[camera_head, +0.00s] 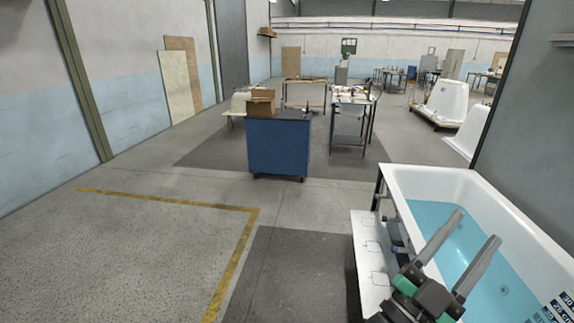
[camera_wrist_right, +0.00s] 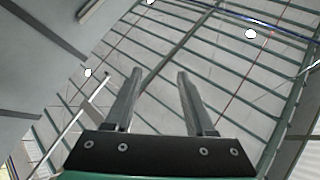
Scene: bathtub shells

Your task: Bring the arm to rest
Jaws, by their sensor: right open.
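My right gripper (camera_head: 474,230) is at the lower right of the head view, in front of the white bathtub with blue water (camera_head: 430,178). Its two grey fingers are spread apart with nothing between them. In the right wrist view the gripper (camera_wrist_right: 158,75) also shows open and empty, pointing up toward the ceiling beams. Part of the tub's inside is hidden behind the fingers and wrist. My left gripper does not show in either view.
The floor at the left is clear.

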